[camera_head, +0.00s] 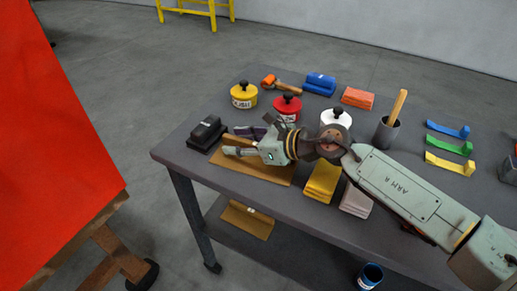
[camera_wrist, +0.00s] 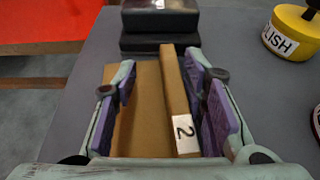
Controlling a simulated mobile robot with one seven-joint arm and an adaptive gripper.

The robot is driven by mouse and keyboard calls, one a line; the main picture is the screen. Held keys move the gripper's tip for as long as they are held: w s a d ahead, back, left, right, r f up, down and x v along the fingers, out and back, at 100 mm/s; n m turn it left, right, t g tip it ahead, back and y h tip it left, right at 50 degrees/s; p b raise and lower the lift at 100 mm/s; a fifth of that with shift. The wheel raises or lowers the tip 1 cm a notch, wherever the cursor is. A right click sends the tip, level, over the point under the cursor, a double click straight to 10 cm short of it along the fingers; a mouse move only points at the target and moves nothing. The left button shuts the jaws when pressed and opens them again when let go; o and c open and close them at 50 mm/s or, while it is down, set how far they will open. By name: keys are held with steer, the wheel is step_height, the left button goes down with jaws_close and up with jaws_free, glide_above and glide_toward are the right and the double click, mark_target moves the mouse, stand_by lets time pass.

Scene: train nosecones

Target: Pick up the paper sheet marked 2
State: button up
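A brown paper sheet (camera_head: 262,172) lies flat on the dark table in the head view. In the wrist view, a raised brown strip with a white label marked 2 (camera_wrist: 176,95) stands between my fingers, near the right one, over flat brown paper (camera_wrist: 140,115). I cannot tell whether strip and flat paper are one piece. My gripper (camera_head: 236,146) is low over the table sheet; in the wrist view its two purple-padded fingers (camera_wrist: 158,80) are apart, with a clear gap on the strip's left. My wrist hides part of the sheet in the head view.
A black block (camera_head: 206,132) sits just beyond my fingertips. Yellow (camera_head: 244,95), red (camera_head: 287,107) and white (camera_head: 336,119) tins stand behind my arm. Yellow pads (camera_head: 322,182) lie to the right. Another brown sheet (camera_head: 247,219) lies on the lower shelf.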

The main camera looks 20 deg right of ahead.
jaws_close()
steer(key=shift+r, duration=0.1)
stand_by(0.4)
